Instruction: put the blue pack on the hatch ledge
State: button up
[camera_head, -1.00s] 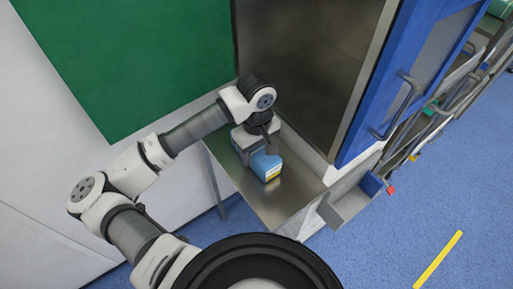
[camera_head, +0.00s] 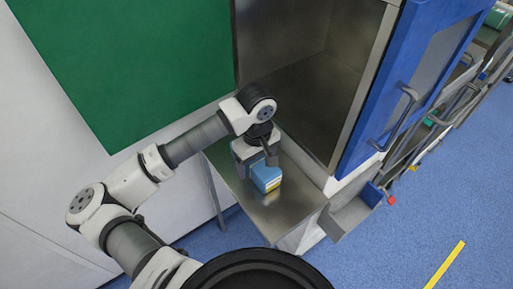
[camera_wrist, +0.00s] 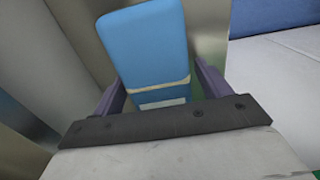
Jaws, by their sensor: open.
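The blue pack (camera_head: 267,178), with a pale and yellow band near its lower edge, stands on the steel hatch ledge (camera_head: 288,212). My gripper (camera_head: 257,158) is over the ledge at the pack's far side, its fingers pointing down. In the wrist view, the pack (camera_wrist: 148,50) lies between the two spread fingers (camera_wrist: 162,88). The jaws are open. The gripper hides part of the pack in the head view.
The open steel hatch (camera_head: 315,95) rises behind the ledge, with a blue door (camera_head: 393,100) to its right. A small grey bin (camera_head: 350,215) hangs at the ledge's right. The ledge's near part is bare. A green panel (camera_head: 130,60) covers the left wall.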

notch_tip(320, 180, up, 12)
jog(key=shift+r+b, duration=0.1)
jog(key=shift+b, duration=1.05)
dwell(0.4)
